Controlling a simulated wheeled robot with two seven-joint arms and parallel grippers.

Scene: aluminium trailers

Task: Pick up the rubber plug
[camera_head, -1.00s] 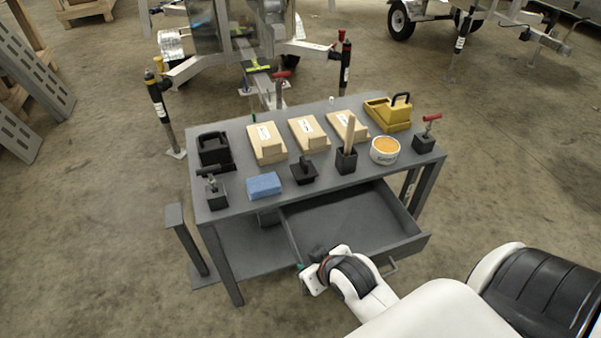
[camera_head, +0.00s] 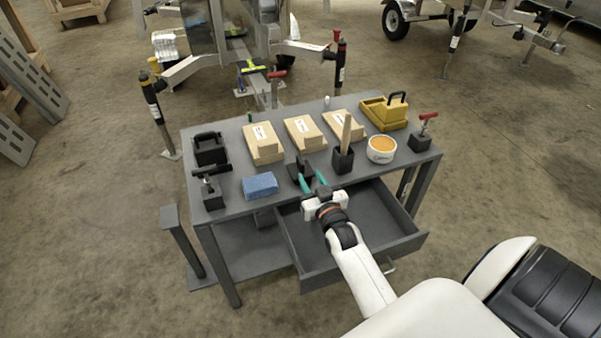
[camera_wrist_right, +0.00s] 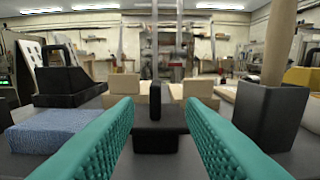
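The rubber plug appears to be the small black piece with an upright grip (camera_head: 297,171), standing near the front edge of the grey table (camera_head: 228,203). My right gripper (camera_head: 312,180) is open at that edge, its two teal fingers pointing at the plug. In the right wrist view the plug (camera_wrist_right: 156,138) stands upright and centred in the gap between the fingers (camera_wrist_right: 158,140), with room on both sides. I cannot tell how deep it sits between the fingertips. My left gripper is out of view.
An open drawer (camera_head: 373,220) is under my right arm. A round tub (camera_head: 382,149) stands farther right.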

